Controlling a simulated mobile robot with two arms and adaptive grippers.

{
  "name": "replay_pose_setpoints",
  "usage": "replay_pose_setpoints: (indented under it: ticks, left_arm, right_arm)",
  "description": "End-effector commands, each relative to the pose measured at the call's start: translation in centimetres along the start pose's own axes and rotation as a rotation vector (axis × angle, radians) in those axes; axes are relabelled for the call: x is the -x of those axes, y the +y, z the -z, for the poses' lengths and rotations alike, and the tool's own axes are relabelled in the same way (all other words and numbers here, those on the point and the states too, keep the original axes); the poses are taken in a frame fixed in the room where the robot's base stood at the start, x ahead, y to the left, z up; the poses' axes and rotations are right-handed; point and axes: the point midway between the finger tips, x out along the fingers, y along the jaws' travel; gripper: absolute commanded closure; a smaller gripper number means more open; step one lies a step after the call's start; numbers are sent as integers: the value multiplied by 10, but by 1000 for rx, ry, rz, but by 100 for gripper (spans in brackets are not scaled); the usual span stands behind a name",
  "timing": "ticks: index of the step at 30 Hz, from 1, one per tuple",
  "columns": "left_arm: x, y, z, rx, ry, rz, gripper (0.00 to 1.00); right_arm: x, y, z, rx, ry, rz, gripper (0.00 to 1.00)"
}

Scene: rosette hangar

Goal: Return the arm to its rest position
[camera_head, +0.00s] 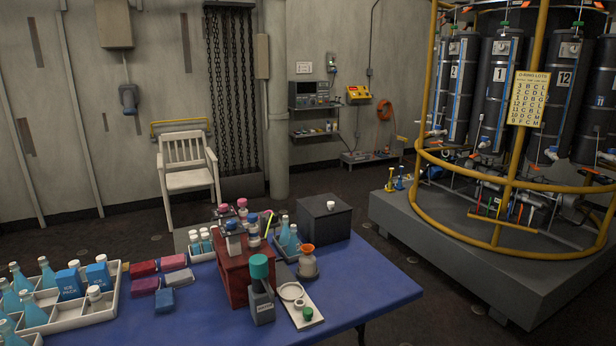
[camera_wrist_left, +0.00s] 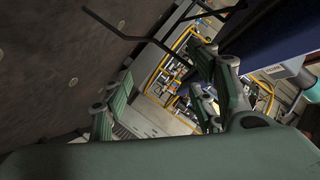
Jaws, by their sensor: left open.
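My left gripper (camera_wrist_left: 155,108) shows in the left wrist view with its green-grey fingers spread apart. It is open, and nothing is between the fingers. Past the fingers the view is tilted and shows the floor and the yellow-railed rig. Neither of my arms shows in the head view, and my right gripper is in neither view.
A blue table (camera_head: 370,285) fills the lower middle of the head view. It carries a white bottle tray (camera_head: 112,293), a red rack (camera_head: 233,270) and a dark box (camera_head: 325,222). A white chair (camera_head: 187,165) and the yellow-railed rig (camera_head: 541,25) stand behind.

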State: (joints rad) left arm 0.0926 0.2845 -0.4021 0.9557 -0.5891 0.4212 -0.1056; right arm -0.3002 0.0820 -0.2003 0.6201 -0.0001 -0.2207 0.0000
Motion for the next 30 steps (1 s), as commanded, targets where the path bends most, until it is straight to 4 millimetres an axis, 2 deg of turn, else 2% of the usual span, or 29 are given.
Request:
replay_pose_setpoints:
  ticks: [1, 3, 5, 9, 13, 15, 18, 21, 24, 27, 30]
  left_arm:
    - [13, 33, -25, 99, -93, -19, 46]
    - [34, 72, -56, 222, -218, -40, 46]
    - [54, 107, -78, 320, -320, -60, 46]
    - [111, 190, -117, 529, -549, -113, 46]
    - [172, 267, -134, 702, -751, -169, 46]
    - [207, 306, -136, 789, -855, -200, 46]
    - [253, 354, -133, 895, -986, -241, 46]
    - [289, 388, -127, 971, -1085, -273, 46]
    - [312, 410, -120, 1020, -1148, -294, 46]
    - [322, 419, -117, 1043, -1178, -304, 46]
    - [324, 420, -117, 1046, -1181, -304, 46]
  right_arm:
    - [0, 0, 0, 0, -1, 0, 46]
    - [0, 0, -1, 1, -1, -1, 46]
    - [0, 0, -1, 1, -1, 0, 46]
    - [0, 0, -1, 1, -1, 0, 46]
    - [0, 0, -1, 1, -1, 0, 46]
    - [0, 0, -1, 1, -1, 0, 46]
    - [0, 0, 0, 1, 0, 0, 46]
    - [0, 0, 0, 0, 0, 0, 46]
    - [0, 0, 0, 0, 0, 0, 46]
    - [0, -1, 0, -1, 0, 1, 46]
    - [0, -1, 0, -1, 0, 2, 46]
